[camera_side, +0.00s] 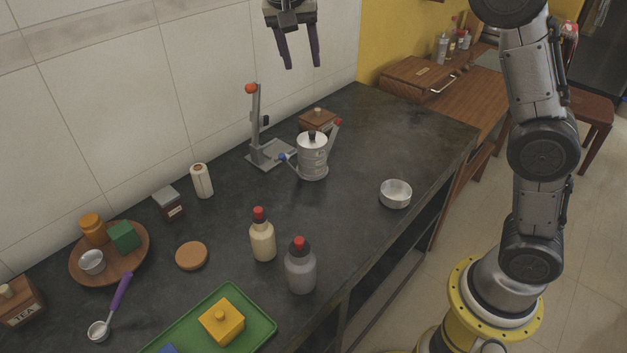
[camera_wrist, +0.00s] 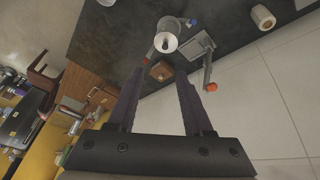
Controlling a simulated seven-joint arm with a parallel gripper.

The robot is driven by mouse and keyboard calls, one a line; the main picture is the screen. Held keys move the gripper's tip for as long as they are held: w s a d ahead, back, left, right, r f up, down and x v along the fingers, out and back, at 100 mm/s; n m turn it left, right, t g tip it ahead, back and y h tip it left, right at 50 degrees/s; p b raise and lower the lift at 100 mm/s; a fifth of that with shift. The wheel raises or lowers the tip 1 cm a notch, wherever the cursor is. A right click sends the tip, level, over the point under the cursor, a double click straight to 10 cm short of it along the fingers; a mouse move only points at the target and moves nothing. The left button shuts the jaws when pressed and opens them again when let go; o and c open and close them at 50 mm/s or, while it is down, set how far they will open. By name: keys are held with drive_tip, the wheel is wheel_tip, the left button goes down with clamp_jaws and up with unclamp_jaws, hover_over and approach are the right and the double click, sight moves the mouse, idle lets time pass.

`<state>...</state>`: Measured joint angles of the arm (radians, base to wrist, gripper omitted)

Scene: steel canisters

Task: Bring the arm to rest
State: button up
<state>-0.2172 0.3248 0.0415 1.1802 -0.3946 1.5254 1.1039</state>
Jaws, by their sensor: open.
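My gripper (camera_side: 300,62) is open and empty, raised high above the back of the dark counter (camera_side: 345,215), near the tiled wall. In the wrist view its two dark fingers (camera_wrist: 160,90) are spread apart with nothing between them. Below it stands a steel canister (camera_side: 313,158) with a dark knob on top and side handles tipped red and blue; it also shows in the wrist view (camera_wrist: 166,42). A metal stand (camera_side: 256,130) with an orange ball on top is left of the canister.
A small wooden box (camera_side: 318,120) sits behind the canister, and a steel bowl (camera_side: 396,194) to its right. Two red-capped bottles (camera_side: 263,240) (camera_side: 300,270), a green tray (camera_side: 262,325) with a yellow block, and a round wooden tray (camera_side: 140,262) stand nearer. The air around my gripper is clear.

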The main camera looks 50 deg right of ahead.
drive_tip(key=s+d+r+n+t+y, duration=0.1)
drive_tip(key=s+d+n, duration=0.1)
drive_tip(key=s, duration=0.8)
drive_tip(key=s+d+r+n+t+y, duration=0.1)
drive_tip(key=s+d+r, duration=0.1)
drive_tip(key=s, duration=0.8)
drive_tip(key=s+a+f+n+t+y, duration=0.1)
drive_tip(key=s+a+f+n+y, duration=0.1)
drive_tip(key=s+f+n, duration=0.5)
drive_tip(key=s+f, duration=0.3)
drive_tip(key=f, duration=0.3)
drive_tip(key=shift+a+t, duration=0.25)
drive_tip(key=shift+t, duration=0.15)
